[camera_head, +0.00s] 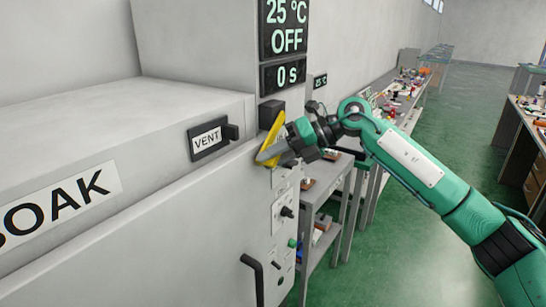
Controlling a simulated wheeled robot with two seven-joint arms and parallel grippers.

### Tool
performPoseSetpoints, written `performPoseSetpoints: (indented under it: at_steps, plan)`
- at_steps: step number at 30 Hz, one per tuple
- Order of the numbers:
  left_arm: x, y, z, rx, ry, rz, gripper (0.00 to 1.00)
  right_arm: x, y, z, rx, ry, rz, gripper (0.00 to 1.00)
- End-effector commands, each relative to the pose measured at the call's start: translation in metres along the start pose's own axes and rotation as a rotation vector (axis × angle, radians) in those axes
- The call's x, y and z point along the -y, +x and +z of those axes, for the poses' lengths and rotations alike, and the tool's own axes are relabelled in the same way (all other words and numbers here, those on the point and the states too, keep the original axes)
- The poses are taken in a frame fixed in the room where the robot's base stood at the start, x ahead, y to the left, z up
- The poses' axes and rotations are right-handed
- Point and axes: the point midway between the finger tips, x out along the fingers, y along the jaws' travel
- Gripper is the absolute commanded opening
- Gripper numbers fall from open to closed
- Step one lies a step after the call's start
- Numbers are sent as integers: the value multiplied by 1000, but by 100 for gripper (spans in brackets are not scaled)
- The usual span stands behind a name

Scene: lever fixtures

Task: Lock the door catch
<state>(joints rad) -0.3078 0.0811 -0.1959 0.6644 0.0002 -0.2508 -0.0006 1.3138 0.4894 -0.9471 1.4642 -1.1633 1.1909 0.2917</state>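A yellow lever (270,135), which looks like the door catch, slants from upper right to lower left at the right edge of the grey machine's front (150,235). A dark block (271,112) sits at its upper end. My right gripper (271,154) comes in from the right, its grey finger overlapping the lever's lower part. Yellow shows above and below that finger. The far finger is hidden, so I cannot tell whether the jaws are closed on the lever. My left gripper is not in view.
A black VENT latch (212,138) is left of the lever. A black door handle (255,278) and knobs (286,212) are below. Displays (285,28) reading 25 °C, OFF and 0 s hang above. A grey shelf (325,195) stands behind my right arm; green floor (440,125) is open beyond.

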Motion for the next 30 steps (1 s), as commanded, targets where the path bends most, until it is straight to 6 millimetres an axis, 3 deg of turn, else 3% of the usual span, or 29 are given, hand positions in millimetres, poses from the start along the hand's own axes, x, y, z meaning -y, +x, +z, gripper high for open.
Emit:
performPoseSetpoints:
  at_steps: [2, 14, 25, 30]
  plan:
    - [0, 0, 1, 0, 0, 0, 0, 1, 1, -1, -1, 2, -1, 38]
    - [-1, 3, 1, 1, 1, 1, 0, 2, -9, 0, 2, 2, 0, 38]
    - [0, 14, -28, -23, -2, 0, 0, 3, -86, -1, 4, 1, -1, 38]
    - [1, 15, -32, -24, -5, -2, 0, 2, -117, 0, 3, 2, 0, 38]
